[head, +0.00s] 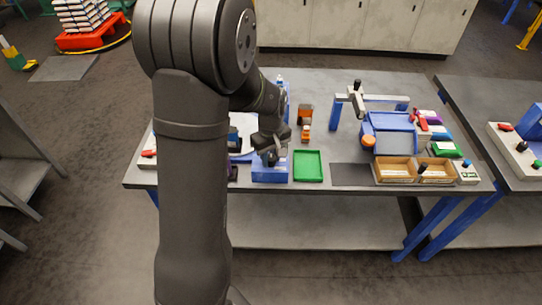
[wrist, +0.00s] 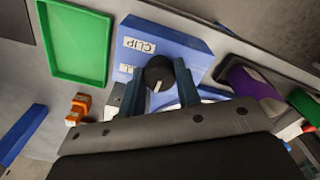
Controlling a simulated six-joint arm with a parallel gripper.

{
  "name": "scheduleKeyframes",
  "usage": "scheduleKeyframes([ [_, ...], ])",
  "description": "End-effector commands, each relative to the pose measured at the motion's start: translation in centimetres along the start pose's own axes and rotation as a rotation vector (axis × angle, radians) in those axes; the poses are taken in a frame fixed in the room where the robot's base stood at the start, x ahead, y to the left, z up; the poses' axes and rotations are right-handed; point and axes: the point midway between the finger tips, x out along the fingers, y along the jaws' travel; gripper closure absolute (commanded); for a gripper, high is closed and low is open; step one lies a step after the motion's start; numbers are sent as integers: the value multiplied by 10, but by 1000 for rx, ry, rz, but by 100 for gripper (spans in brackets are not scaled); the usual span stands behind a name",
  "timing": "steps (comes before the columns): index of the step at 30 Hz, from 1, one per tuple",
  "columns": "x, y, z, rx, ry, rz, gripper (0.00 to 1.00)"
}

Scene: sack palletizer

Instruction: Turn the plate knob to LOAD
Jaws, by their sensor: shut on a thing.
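A round black knob (wrist: 158,72) with a white pointer line sits on a blue box (wrist: 190,42). In the wrist view the line points down the picture, toward my gripper's body. A white CLIP label (wrist: 139,45) lies up and left of the knob. A second white label (wrist: 126,69) is mostly hidden by the left finger, so I cannot read it. My gripper (wrist: 158,76) has one finger on each side of the knob, shut on it. In the head view my gripper (head: 270,157) is over the blue box (head: 270,173) near the table's front edge.
A green tray (head: 308,165) lies right of the box, with a small orange object (head: 305,133) behind it. A purple rounded object (wrist: 252,84) is close to the other side of the box. Wooden bins (head: 395,172) and a blue machine stand farther right.

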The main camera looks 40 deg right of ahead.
Motion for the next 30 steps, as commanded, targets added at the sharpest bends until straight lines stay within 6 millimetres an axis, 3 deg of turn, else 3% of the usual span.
scheduleKeyframes([
  [16, -1, 0, -1, -24, 2, 2, 92],
  [17, -1, 0, -1, -24, 2, 2, 64],
  [19, -1, 0, -1, -24, 2, 2, 50],
  [30, -4, 0, 0, -23, 2, 1, 48],
])
